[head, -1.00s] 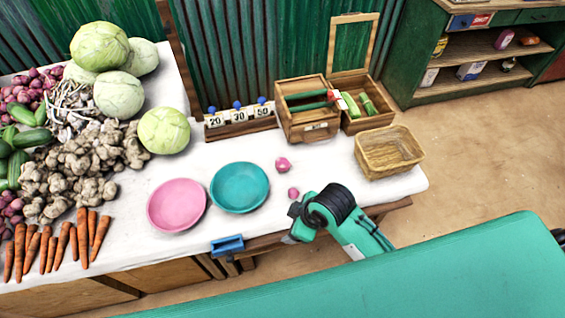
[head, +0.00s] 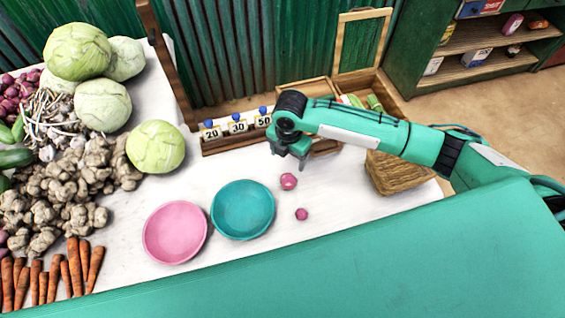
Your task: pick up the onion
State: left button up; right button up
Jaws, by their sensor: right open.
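Two small pinkish-purple onions lie on the white tabletop, right of the teal plate. One onion (head: 288,181) is farther back and the other, smaller onion (head: 301,214) is nearer the front. My right gripper (head: 301,163) is open, pointing down above the table, a little behind the farther onion and apart from it. Its arm reaches in from the right. My left gripper is not in view.
A pink plate (head: 175,232) and a teal plate (head: 243,210) stand left of the onions. Number cards (head: 238,127) and a wooden box (head: 300,92) are behind, partly hidden by my arm. A wicker basket (head: 398,175) is at right. Cabbages, ginger and carrots (head: 74,268) fill the left.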

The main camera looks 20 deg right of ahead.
jog(key=p, duration=0.1)
send_over(288, 177)
jog(key=f, duration=0.6)
jog(key=shift+w+d+f, duration=0.1)
jog(key=shift+w+f, duration=0.1)
jog(key=shift+f, duration=0.15)
notch_tip(288, 177, down, 2)
jog(key=shift+s+f+p, duration=0.15)
jog(key=shift+f+p, duration=0.1)
jog(key=shift+p, duration=0.45)
notch_tip(288, 177, down, 3)
jog(key=shift+f+p, duration=0.15)
jog(key=shift+p, duration=0.3)
jog(key=shift+s+f, duration=0.1)
jog(key=shift+f, duration=0.25)
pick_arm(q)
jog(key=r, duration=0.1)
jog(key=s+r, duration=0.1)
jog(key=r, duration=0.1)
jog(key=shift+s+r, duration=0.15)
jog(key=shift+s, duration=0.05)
pick_arm(e)
jog(key=c, duration=1.1)
